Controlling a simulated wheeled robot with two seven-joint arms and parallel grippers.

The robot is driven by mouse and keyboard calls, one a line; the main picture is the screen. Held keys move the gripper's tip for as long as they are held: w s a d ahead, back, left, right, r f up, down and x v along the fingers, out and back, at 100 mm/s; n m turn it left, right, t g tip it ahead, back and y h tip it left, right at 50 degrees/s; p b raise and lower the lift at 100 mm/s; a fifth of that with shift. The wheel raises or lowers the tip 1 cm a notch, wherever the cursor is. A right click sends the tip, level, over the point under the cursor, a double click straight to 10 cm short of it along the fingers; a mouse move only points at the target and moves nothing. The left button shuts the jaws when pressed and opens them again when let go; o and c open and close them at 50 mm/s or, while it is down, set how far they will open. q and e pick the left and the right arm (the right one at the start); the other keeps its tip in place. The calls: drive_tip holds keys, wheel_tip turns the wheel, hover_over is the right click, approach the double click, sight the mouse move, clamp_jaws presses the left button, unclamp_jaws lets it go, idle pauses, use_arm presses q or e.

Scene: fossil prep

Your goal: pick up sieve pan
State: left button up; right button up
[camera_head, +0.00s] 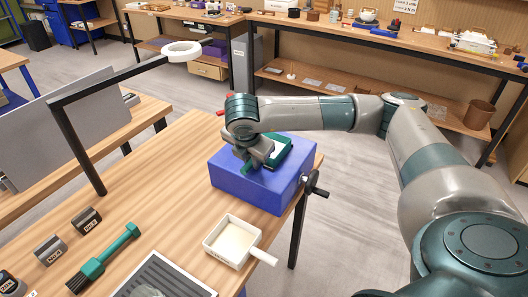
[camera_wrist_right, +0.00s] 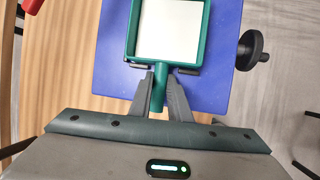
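A green square-framed pan (camera_wrist_right: 133,30) with a pale flat inside is over the blue block in the right wrist view. It also shows in the head view (camera_head: 287,159), partly hidden by my gripper. Its short green handle (camera_wrist_right: 160,88) points toward my right wrist. My right gripper (camera_wrist_right: 161,76) has one finger on each side of this handle, close against it, and looks shut on it. The head view shows the right gripper (camera_head: 262,160) from above at the pan's near left. My left gripper is in neither view.
The blue block (camera_head: 245,190) stands at the table's right edge, beside a black crank knob (camera_head: 314,185). A white handled pan (camera_head: 229,243), a green brush (camera_head: 105,258), labelled dark blocks (camera_head: 87,220) and a dark tray (camera_head: 160,275) lie nearer. A ring lamp (camera_head: 180,51) hangs left. The table's middle is clear.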

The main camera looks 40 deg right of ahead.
clamp_jaws()
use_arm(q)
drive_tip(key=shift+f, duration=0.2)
use_arm(e)
drive_tip(key=shift+r, duration=0.15)
